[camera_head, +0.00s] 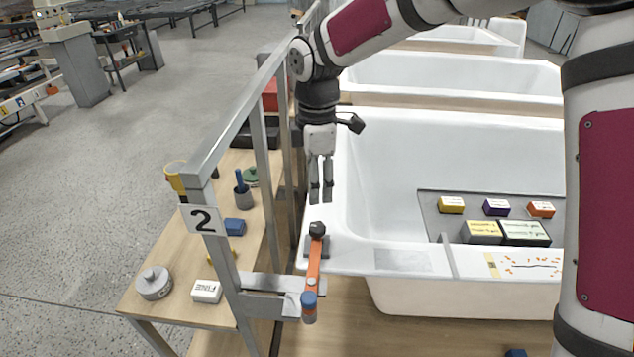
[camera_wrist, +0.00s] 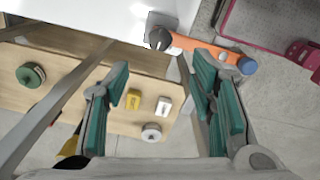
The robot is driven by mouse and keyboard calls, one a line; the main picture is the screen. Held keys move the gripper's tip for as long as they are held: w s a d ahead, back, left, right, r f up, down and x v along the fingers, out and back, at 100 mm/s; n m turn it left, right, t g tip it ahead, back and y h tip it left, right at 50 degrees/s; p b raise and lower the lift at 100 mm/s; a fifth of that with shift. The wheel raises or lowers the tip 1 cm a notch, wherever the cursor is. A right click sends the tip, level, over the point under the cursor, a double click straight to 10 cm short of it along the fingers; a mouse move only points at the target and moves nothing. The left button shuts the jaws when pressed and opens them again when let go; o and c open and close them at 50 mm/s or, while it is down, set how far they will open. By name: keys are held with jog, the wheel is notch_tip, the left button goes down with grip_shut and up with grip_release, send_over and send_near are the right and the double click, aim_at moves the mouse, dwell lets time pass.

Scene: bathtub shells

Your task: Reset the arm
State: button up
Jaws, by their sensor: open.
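My gripper (camera_head: 321,190) hangs from my arm, pointing down, above the left rim of the nearest white bathtub shell (camera_head: 385,160). Its two fingers are apart with nothing between them. In the wrist view my gripper (camera_wrist: 160,95) shows green-padded fingers spread wide. An orange bar-like tool (camera_head: 313,264) with a dark knob at one end and a blue end at the other lies just below the fingertips, at the tub's front left corner. It also shows in the wrist view (camera_wrist: 205,47), near the right finger. My gripper does not appear to touch it.
A grey metal frame with a "2" sign (camera_head: 204,220) stands left of my gripper. The wooden side table (camera_head: 170,240) holds a round grey lidded item (camera_head: 154,283), a white box (camera_head: 206,291) and a blue block (camera_head: 234,227).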

jog(key=s+d+r+m+t+h+p, duration=0.1)
jog(key=s+d+r+m+t+p, duration=0.1)
jog(key=s+d+r+m, duration=1)
jog(key=s+d+r+m+t, duration=0.1)
jog(key=s+d+m, duration=0.3)
jog(key=s, duration=0.4)
jog(key=s+d+r+m+t+y+p, duration=0.1)
jog(key=s+d+m, duration=0.3)
jog(key=s, duration=0.5)
jog(key=shift+d+m, duration=0.4)
jog(key=shift+d, duration=0.75)
